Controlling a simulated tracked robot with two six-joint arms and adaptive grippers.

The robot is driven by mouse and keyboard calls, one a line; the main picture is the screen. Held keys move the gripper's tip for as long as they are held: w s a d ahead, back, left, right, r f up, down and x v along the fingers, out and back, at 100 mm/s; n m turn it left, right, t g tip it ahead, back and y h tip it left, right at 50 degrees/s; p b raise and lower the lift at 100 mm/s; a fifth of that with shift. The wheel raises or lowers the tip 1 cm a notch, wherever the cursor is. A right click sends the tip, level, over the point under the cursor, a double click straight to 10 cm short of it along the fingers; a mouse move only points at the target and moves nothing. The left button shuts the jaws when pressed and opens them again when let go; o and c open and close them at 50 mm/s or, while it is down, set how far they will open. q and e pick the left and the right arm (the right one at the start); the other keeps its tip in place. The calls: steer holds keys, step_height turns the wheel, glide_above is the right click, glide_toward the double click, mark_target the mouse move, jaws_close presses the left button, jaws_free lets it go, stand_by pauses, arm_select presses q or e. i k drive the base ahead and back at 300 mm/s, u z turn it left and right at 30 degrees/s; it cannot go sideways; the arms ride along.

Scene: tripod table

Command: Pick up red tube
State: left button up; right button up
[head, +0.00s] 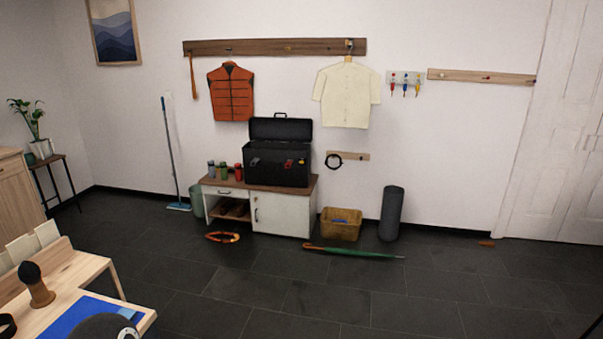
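No thing in view is plainly a red tube. A small red upright container (238,172) stands on the left part of the low bench top, beside a green one (224,170) and a grey one (211,169). It is too small to tell whether it is a tube. A small reddish-brown piece (487,243) lies on the floor at the right, near the wall; its shape is unclear. Neither of my grippers is in view.
The white bench (283,215) holds an open black toolbox (278,165). A yellow basket (341,229), a grey roll (391,213), a green umbrella (360,253) and an orange loop (222,237) are on the floor. A wooden table (75,272) is lower left. The front floor is clear.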

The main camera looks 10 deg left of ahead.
mark_target(239, 168)
steer(key=u, duration=0.35)
steer(key=i, duration=1.4)
steer(key=u, duration=0.5)
steer(key=i, duration=2.65)
steer(key=z, duration=0.05)
